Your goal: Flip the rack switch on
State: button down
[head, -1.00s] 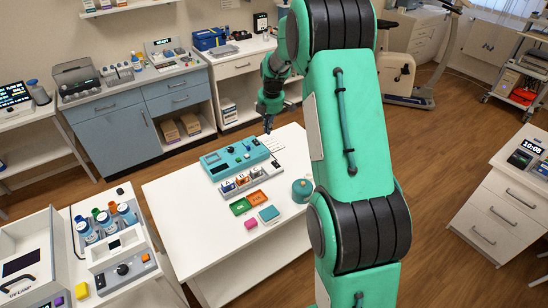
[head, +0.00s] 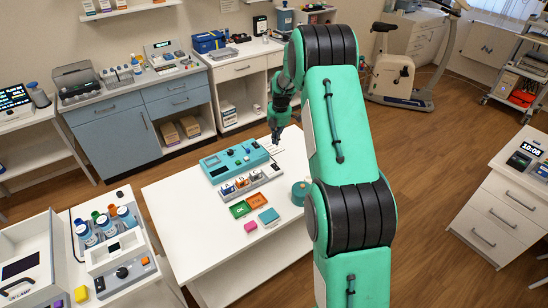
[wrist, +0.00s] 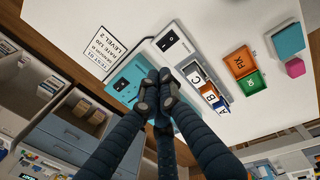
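The white rack (head: 262,180) lies along the near side of the teal console (head: 228,160) on the white table. It holds small blocks lettered A, B and C. In the wrist view, a black rocker switch (wrist: 168,41) sits on the bare end of the white rack (wrist: 185,55). I cannot tell which way it is set. Another dark switch (wrist: 121,84) is on the teal console. My gripper (head: 276,141) is above the table near the right end of the console and rack. In the wrist view its fingers (wrist: 158,77) are together and empty, apart from the rocker switch in the picture.
A printed card (wrist: 93,52) lies beside the console. The table's near left part is clear.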

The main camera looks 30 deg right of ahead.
aim_at(274, 164)
jog(key=shift+f, duration=0.15)
jog(key=f, duration=0.4)
jog(key=w+f+b, duration=0.1)
jog(key=f, duration=0.4)
jog(key=w+f, duration=0.1)
jog(key=f, duration=0.3)
jog(key=shift+f, duration=0.3)
jog(key=shift+f, duration=0.1)
jog(key=shift+w+f+g, duration=0.15)
jog(key=shift+f+g, duration=0.15)
jog(key=shift+g, duration=0.2)
jog(key=shift+r, duration=0.1)
jog(key=shift+s+r, duration=0.25)
jog(key=shift+s, duration=0.5)
